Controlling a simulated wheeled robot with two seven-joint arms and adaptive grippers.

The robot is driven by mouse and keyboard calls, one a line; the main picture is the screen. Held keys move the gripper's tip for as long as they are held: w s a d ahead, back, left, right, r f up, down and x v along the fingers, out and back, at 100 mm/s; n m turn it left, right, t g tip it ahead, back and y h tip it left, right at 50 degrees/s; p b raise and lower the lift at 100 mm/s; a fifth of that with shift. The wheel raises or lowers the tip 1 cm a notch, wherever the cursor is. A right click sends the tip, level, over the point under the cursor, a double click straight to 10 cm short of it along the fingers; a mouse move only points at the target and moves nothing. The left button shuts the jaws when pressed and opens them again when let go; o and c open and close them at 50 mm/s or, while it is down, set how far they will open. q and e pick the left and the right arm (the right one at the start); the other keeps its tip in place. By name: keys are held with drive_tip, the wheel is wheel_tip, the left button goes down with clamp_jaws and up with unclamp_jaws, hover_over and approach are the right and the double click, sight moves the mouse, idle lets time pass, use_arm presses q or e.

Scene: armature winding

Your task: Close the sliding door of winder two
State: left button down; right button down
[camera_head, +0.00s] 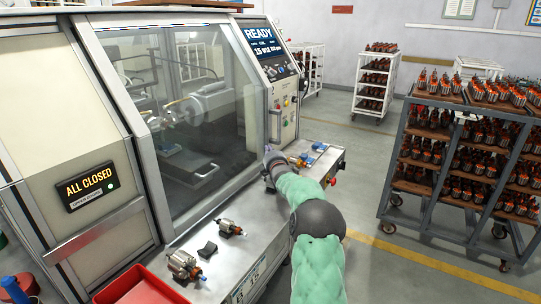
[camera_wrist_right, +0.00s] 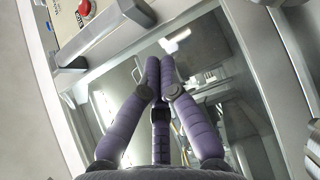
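The winder's sliding door (camera_head: 148,165) has a metal frame and a large clear pane. The pane appears to span the opening, with the winding machinery visible behind it. A lit sign on the left panel reads "ALL CLOSED" (camera_head: 86,187). A vertical grey handle (camera_head: 275,125) stands at the right side of the door, beside the control panel. My right gripper (camera_head: 268,152) is at the door's lower right, just below that handle. In the right wrist view its purple fingers (camera_wrist_right: 160,66) are together in front of the glass, with nothing visible between them. My left gripper is not in view.
The control panel (camera_head: 270,55) reads "READY". An armature (camera_head: 229,228), another armature (camera_head: 184,265) and a red tray (camera_head: 140,288) are on the front ledge. A cart with several armatures (camera_head: 402,170) stands at the right. The floor between cart and machine is clear.

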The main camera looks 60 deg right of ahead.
drive_tip(key=p+v, duration=0.1)
drive_tip(key=v, duration=0.8)
drive_tip(key=shift+s+a+f+p, duration=0.1)
drive_tip(key=shift+s+p, duration=0.1)
drive_tip(key=shift+p, duration=0.1)
drive_tip(key=shift+s+a+f, duration=0.1)
drive_tip(key=shift+s, duration=0.05)
